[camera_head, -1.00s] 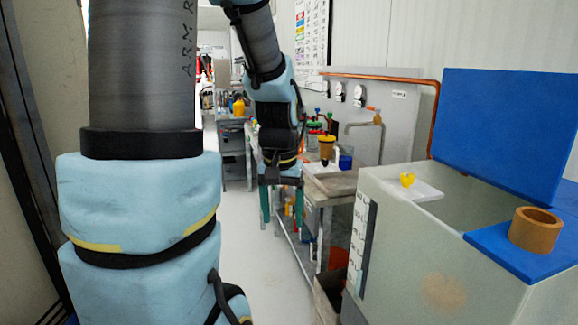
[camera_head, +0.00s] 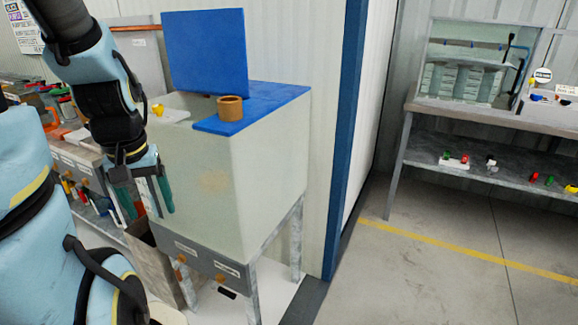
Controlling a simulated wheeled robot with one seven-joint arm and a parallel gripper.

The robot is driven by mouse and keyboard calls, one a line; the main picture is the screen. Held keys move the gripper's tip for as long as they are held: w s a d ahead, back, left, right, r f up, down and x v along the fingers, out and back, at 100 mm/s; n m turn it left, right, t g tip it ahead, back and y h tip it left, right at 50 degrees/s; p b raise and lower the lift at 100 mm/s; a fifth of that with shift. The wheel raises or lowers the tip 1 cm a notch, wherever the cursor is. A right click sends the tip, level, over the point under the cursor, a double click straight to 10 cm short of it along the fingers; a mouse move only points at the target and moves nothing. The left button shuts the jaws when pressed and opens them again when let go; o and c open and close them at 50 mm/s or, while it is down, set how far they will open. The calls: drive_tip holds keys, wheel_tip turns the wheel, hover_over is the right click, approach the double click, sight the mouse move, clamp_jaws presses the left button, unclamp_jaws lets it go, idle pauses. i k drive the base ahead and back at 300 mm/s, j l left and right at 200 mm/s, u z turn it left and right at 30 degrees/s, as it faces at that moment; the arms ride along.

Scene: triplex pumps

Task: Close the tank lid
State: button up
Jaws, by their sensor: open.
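The blue tank lid (camera_head: 205,50) stands upright, open, above the back left part of the tank top. The pale tank (camera_head: 230,165) stands on metal legs. Its blue fixed top panel (camera_head: 272,100) covers the right part. My gripper (camera_head: 146,207) hangs in front of the tank's left side, to the left in the view, with its green fingers apart and nothing between them. It is well below the lid and apart from it.
A brown ring (camera_head: 230,108) sits on the blue panel. A yellow object (camera_head: 158,109) lies on a white ledge at the tank's left. A blue post (camera_head: 345,140) stands right of the tank. A shelf bench (camera_head: 480,160) is further right. The floor (camera_head: 450,265) between is clear.

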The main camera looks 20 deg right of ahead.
sight(206, 49)
drive_tip(key=k+l+z, duration=0.1)
drive_tip(key=z, duration=0.2)
drive_tip(key=k+l+z, duration=0.1)
drive_tip(key=z, duration=0.25)
drive_tip(key=i+j+u, duration=0.15)
drive_tip(key=u, duration=0.35)
drive_tip(key=i+j+u, duration=0.15)
drive_tip(key=u, duration=0.35)
drive_tip(key=i+j+u, duration=0.1)
drive_tip(key=u, duration=0.4)
drive_tip(key=i+l, duration=0.05)
drive_tip(key=i, duration=0.05)
